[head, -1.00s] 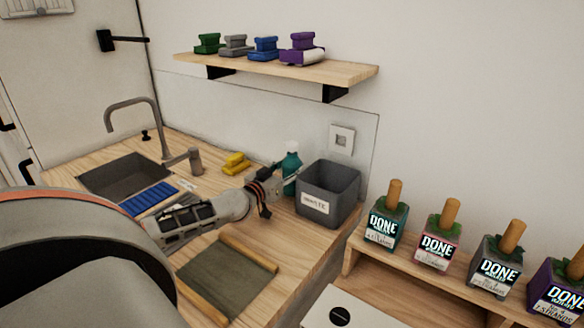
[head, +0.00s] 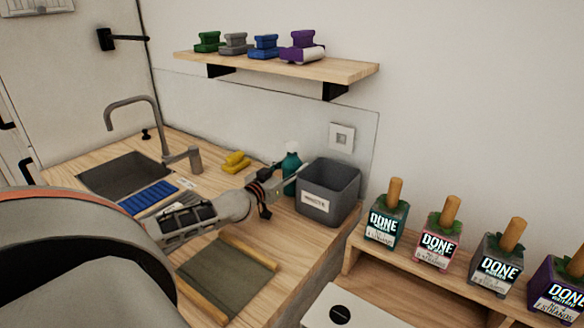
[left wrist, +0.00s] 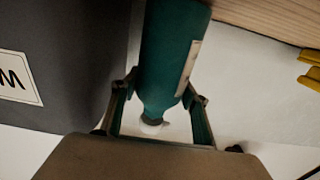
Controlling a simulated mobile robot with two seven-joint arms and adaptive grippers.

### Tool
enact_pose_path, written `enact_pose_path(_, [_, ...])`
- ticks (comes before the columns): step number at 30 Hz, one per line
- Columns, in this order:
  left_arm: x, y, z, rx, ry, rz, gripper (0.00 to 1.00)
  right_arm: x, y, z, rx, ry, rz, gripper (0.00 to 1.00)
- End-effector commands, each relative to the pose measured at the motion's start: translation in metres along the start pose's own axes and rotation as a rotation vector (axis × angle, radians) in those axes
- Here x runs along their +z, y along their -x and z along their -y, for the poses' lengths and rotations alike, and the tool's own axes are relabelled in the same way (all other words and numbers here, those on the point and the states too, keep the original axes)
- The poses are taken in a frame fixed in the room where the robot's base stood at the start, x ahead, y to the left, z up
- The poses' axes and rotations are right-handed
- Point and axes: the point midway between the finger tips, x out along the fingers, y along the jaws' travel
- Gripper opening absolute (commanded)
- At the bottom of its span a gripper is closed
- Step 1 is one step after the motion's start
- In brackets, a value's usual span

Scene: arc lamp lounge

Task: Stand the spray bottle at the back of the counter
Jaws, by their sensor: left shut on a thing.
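The teal spray bottle (head: 291,160) is upright at the back of the counter (head: 215,185), just left of the grey bin and near the wall. My left gripper (head: 284,181) reaches it from the front left and is shut on its body. In the left wrist view the bottle (left wrist: 172,55) is between the two fingers (left wrist: 160,98), with the picture turned over. I cannot tell whether its base touches the counter. My right gripper is not in view.
The labelled grey bin (head: 328,192) stands close on the bottle's right. A yellow object (head: 236,162) lies to its left, with the sink (head: 124,175) and tap (head: 152,125) beyond. A dark green mat (head: 225,278) lies in front. A shelf (head: 280,67) hangs above.

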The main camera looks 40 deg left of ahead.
Motion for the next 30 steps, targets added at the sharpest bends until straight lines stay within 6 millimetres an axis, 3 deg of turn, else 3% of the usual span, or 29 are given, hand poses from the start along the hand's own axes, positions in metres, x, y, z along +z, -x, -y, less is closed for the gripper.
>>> enact_pose_path(21, [0.022,0.003,-0.002,0.001,0.003,0.018,0.0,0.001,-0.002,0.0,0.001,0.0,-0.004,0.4])
enact_pose_path(22, [0.022,0.003,-0.002,0.001,0.003,0.018,0.47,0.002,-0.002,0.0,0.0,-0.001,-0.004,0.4])
enact_pose_path(24, [0.022,0.003,-0.002,0.001,0.003,0.018,0.64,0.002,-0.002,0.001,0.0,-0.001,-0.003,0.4])
enact_pose_path(30, [0.022,0.003,-0.002,0.001,0.003,0.019,0.64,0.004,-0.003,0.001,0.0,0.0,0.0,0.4])
